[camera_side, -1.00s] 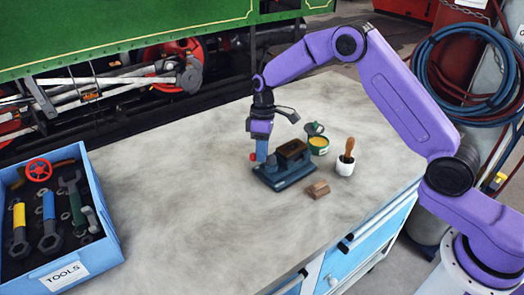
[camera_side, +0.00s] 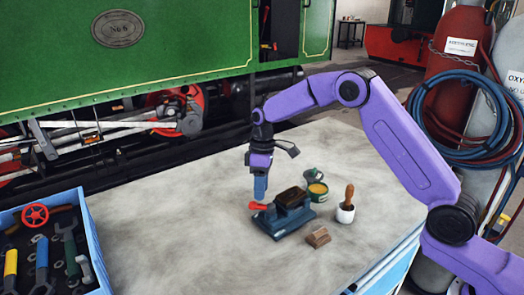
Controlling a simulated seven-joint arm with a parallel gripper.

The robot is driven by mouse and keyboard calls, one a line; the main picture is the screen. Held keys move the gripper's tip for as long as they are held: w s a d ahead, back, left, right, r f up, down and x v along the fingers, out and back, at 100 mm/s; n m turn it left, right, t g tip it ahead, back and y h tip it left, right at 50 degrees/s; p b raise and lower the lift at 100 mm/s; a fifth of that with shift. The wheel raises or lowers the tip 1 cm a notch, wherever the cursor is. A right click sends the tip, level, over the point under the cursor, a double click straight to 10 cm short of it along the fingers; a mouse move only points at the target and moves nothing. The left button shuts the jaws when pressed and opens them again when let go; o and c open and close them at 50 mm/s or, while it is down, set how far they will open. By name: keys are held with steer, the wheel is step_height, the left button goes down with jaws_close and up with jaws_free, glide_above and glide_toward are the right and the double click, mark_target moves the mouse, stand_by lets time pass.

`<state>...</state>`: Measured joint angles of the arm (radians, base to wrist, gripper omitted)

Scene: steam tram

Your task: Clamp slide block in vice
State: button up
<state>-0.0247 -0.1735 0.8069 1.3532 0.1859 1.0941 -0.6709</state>
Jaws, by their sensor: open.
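The blue vice (camera_side: 285,222) stands on the bench. A dark brown-topped piece (camera_side: 293,197) sits at its top; I cannot tell whether it is a separate block held between the jaws or part of the vice. A red handle (camera_side: 259,206) sticks out at the vice's left end. A small brown block (camera_side: 318,237) lies on the bench just in front of the vice, apart from it. My gripper (camera_side: 260,197) points down just above the red handle, at the vice's left end. It is open; its fingers overlap in this view, and nothing shows between them.
A green tin (camera_side: 317,193) with yellow contents and a white pot (camera_side: 345,214) with a wooden-handled brush stand right of the vice. A blue tool crate (camera_side: 96,245) is at the left. The bench (camera_side: 185,225) between crate and vice is clear.

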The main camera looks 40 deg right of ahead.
step_height(320, 180, up, 13)
steer(key=w+d, duration=0.1)
steer(key=shift+w+d, duration=0.4)
steer(key=shift+r, duration=0.1)
steer(key=s+a+r+n+h, duration=0.1)
steer(key=s+a, duration=0.1)
steer(key=s, duration=0.8)
steer(key=s+a+n, duration=0.1)
steer(key=s+a, duration=0.2)
steer(key=s, duration=0.8)
steer(key=s+d+f, duration=0.1)
steer(key=s+d, duration=0.2)
steer(key=s, duration=0.4)
steer(key=s+d+f+n+t, duration=0.1)
steer(key=s+d+f, duration=0.1)
steer(key=s, duration=0.5)
steer(key=s+d+f, duration=0.2)
steer(key=s+d, duration=0.3)
steer(key=s, duration=0.2)
steer(key=shift+n+t, duration=0.4)
